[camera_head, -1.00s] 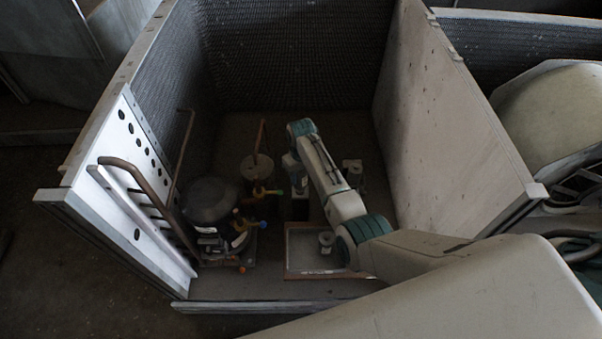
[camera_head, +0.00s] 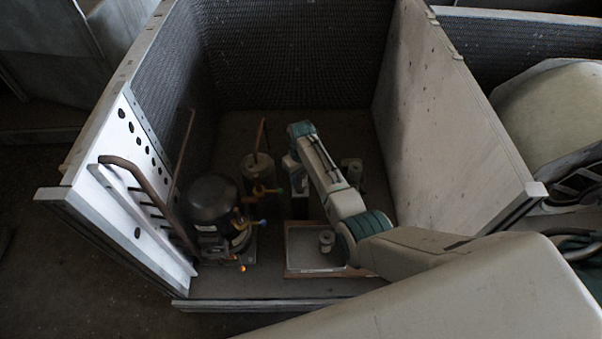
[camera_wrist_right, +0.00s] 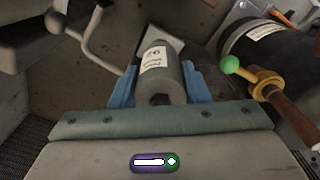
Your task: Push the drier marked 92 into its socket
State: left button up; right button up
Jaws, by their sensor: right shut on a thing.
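The drier marked 92 (camera_wrist_right: 158,75) is a grey cylinder with a white label. In the right wrist view it sits between the two blue fingers of my right gripper (camera_wrist_right: 160,84), which is shut on it. The label's number is turned upside down in that view. In the head view my right gripper (camera_head: 299,186) points down inside the housing, right of the brass and yellow fittings. The drier is hard to make out there. I cannot pick out its socket or tell whether the drier touches it. My left gripper is in neither view.
A black compressor (camera_head: 212,199) stands left, with a grey canister (camera_head: 257,167) behind it. A framed tray (camera_head: 304,261) holds a small grey cylinder (camera_head: 327,238) in front. A green-knobbed yellow valve (camera_wrist_right: 240,69) is close right of the gripper; a bent grey pipe (camera_wrist_right: 92,48) is left.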

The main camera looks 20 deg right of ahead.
jog(key=shift+f, duration=0.25)
dwell(0.4)
jog(key=shift+f, duration=0.3)
jog(key=shift+f, duration=0.1)
dwell(0.9)
jog(key=o, duration=1.3)
jog(key=shift+d, duration=0.2)
jog(key=shift+c, duration=0.7)
